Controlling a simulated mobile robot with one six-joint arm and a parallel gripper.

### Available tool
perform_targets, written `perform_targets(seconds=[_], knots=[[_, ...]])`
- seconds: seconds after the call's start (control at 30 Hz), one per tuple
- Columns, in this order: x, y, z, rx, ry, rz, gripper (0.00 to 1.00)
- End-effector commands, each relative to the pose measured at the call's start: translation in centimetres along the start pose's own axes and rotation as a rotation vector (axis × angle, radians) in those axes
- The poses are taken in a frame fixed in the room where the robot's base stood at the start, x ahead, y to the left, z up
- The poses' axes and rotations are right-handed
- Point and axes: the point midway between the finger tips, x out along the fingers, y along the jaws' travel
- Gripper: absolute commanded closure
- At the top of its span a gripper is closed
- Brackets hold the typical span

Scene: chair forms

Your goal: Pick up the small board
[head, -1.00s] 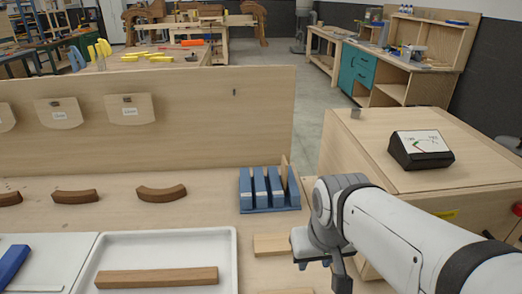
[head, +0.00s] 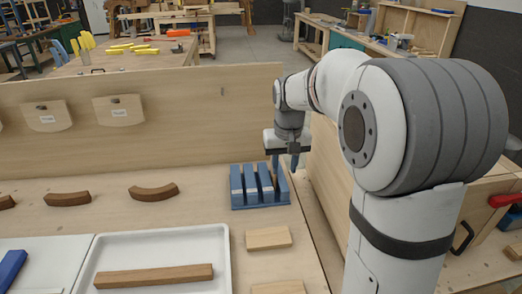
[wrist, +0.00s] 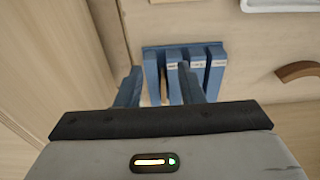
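A thin light-wood board stands upright in the right-hand slot of the blue slotted rack (head: 262,205). In the head view my gripper (head: 285,163) is over the rack's right end and mostly hides the board. In the wrist view the board shows as a narrow pale edge (wrist: 163,88) between my two blue fingers, beside blue blocks (wrist: 196,75) in the rack. My gripper (wrist: 160,72) is open, with the fingers apart on both sides of that edge. I cannot tell whether either finger touches the board.
Two flat light-wood pieces, one nearer the rack (head: 268,238), lie in front of it. A white tray (head: 222,262) holds a long brown bar (head: 155,276). Curved brown pieces (head: 153,191) lie left. An upright wooden panel (head: 180,125) stands behind.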

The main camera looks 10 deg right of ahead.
Motion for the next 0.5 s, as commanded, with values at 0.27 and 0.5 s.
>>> perform_targets(seconds=[0.27,0.5], knots=[[4.2,-0.4,-10.8,-0.001,-0.073,-0.001,0.65],[7.1,-0.7,-14.4,-0.001,-0.098,-0.001,0.65]])
